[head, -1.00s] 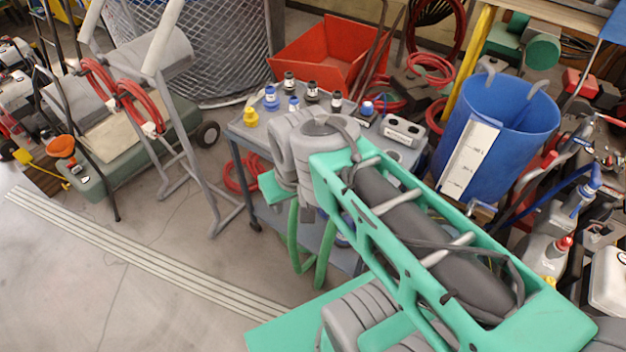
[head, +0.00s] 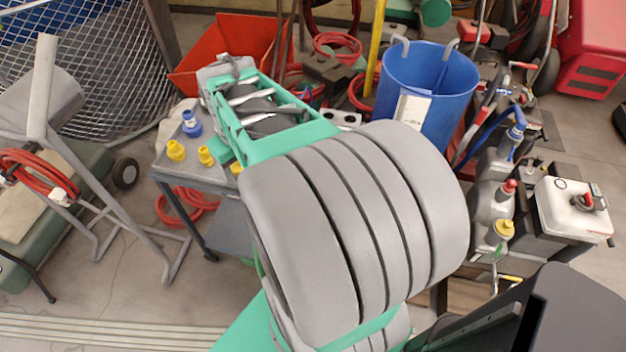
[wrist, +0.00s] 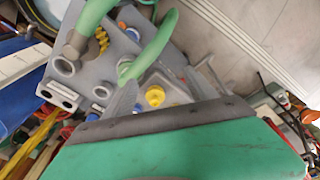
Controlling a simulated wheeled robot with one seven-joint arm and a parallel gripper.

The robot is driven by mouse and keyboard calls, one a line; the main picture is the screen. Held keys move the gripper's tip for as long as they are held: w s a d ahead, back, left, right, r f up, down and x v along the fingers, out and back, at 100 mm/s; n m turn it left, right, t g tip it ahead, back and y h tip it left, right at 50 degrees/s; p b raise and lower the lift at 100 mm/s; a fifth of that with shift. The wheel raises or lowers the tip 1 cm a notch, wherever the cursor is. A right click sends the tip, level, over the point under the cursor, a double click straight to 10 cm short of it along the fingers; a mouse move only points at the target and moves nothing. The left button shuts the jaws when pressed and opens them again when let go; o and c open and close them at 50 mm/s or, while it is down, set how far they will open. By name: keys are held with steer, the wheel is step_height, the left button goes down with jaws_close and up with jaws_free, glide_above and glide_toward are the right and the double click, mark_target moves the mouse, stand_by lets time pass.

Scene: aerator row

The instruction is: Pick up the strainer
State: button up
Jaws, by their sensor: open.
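I cannot single out the strainer for certain. In the wrist view two green hose-like tubes (wrist: 151,50) end at grey collars above the grey cart top. A yellow cap (wrist: 155,96) and a gear-edged yellow part (wrist: 101,40) also show there. My gripper (wrist: 165,85) is open, with its pointed grey fingers spread over the cart top, one on each side of the yellow cap. I see no grip on anything.
The grey cart (head: 168,180) bears yellow caps (head: 176,150) and a blue-capped part (head: 191,124). A blue bin (head: 430,85) and white-topped machine (head: 572,210) stand right. A red tub (head: 225,55) is behind. A grey frame (head: 130,225) stands left, with open floor nearby.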

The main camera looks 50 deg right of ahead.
steer(key=shift+o, duration=1.4)
steer(key=s+d+f+m, duration=0.1)
steer(key=s+d+f, duration=0.1)
steer(key=d, duration=0.4)
steer(key=s+d+f+g, duration=0.1)
steer(key=s+d+f, duration=0.1)
steer(key=d, duration=0.4)
steer(key=shift+s+d+f+m+y, duration=0.15)
steer(key=shift+s+d+m+y, duration=0.15)
steer(key=shift+s+m, duration=0.15)
steer(key=o, duration=0.3)
steer(key=shift+g, duration=0.3)
steer(key=s+d, duration=0.1)
steer(key=s+d+f, duration=0.2)
steer(key=d, duration=0.1)
steer(key=shift+s+d, duration=0.1)
steer(key=shift+s, duration=0.15)
steer(key=shift+o, duration=0.2)
steer(key=shift+m, duration=0.25)
step_height(320, 180, down, 8)
steer(key=shift+r, duration=0.2)
steer(key=shift+w, duration=0.1)
steer(key=c, duration=1.9)
